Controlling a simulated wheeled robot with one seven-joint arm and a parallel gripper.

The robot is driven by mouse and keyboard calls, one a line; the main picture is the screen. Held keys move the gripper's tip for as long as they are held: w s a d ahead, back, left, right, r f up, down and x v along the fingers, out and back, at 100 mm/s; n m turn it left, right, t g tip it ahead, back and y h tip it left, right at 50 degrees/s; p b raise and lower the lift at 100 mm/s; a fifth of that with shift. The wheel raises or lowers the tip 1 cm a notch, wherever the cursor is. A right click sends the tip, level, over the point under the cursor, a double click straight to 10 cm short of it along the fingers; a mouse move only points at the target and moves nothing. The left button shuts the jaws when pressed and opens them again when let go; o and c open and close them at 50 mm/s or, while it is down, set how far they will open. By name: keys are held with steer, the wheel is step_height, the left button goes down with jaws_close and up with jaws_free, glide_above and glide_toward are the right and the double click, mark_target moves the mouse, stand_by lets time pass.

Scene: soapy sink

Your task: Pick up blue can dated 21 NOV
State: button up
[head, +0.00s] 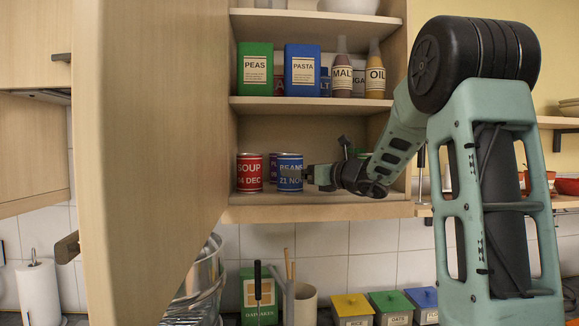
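The blue can (289,184) reads "21 NOV", with a partly covered name that looks like "BEANS". It stands upright on the lower shelf of the open cupboard. My gripper (311,176) reaches in from the right, level with the can's upper half. Its fingertips are at the can's right side and overlap part of the label. I cannot tell whether the fingers touch the can or how far apart they are.
A red soup can (250,173) dated "4 DEC" stands close left of the blue can. Another can (273,165) is mostly hidden behind them. The shelf above (310,105) holds boxes and bottles. The open cupboard door (150,160) bounds the left side.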

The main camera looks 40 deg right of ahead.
steer(key=shift+w, duration=0.6)
steer(key=w+p, duration=0.2)
steer(key=w+a+p, duration=0.1)
steer(key=w+p, duration=0.1)
steer(key=shift+w+r, duration=0.2)
steer(key=shift+w, duration=0.05)
steer(key=shift+w+f, duration=0.1)
steer(key=shift+w, duration=0.2)
steer(key=c, duration=1.4)
steer(key=shift+s+b, duration=0.15)
steer(key=shift+b, duration=0.35)
